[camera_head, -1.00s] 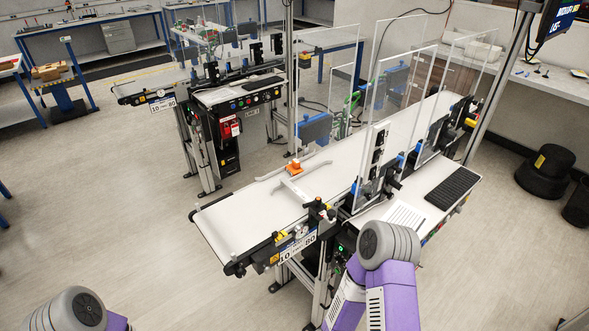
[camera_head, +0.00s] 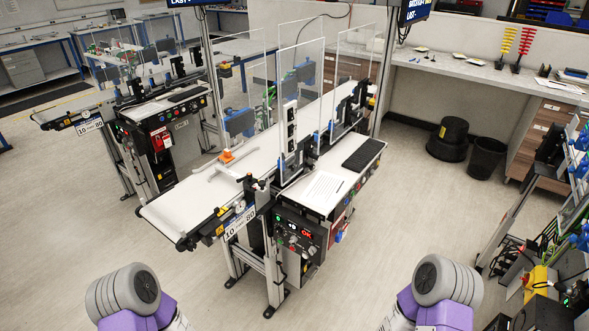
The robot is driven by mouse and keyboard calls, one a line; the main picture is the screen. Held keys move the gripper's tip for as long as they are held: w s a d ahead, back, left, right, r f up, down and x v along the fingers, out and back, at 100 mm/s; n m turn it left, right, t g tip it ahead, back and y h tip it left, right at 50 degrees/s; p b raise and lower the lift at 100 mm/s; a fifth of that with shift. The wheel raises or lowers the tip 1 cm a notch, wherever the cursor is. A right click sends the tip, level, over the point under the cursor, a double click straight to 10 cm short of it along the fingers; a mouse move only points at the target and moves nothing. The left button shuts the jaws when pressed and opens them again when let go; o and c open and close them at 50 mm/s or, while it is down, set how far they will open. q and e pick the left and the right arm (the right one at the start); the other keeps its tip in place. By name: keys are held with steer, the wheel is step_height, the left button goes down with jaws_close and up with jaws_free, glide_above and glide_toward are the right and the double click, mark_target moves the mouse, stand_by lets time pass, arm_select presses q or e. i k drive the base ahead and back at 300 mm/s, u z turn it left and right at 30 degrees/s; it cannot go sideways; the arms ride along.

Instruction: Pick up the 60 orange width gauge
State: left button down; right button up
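No piece that I can read as marked 60 shows. A small orange piece (camera_head: 227,156) sits on a pale forked bar on the near conveyor belt (camera_head: 180,208); I cannot tell whether it is a gauge. On the back bench, one stand holds several yellow pieces (camera_head: 504,45) and another holds several red or orange pieces (camera_head: 525,45). They are too small to read any number. My two arms show only as grey and purple links at the bottom edge; neither gripper is in view.
The near conveyor has clear upright panels (camera_head: 304,75) and a control box (camera_head: 298,240). A black bin (camera_head: 487,158) stands under the back bench (camera_head: 470,72). Cluttered equipment with a yellow box (camera_head: 539,283) fills the right edge. The floor between is clear.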

mark_target(226, 158)
steer(key=z, duration=0.35)
steer(key=k, duration=0.55)
steer(key=z, duration=0.25)
steer(key=i, duration=1.5)
steer(key=u, duration=1.05)
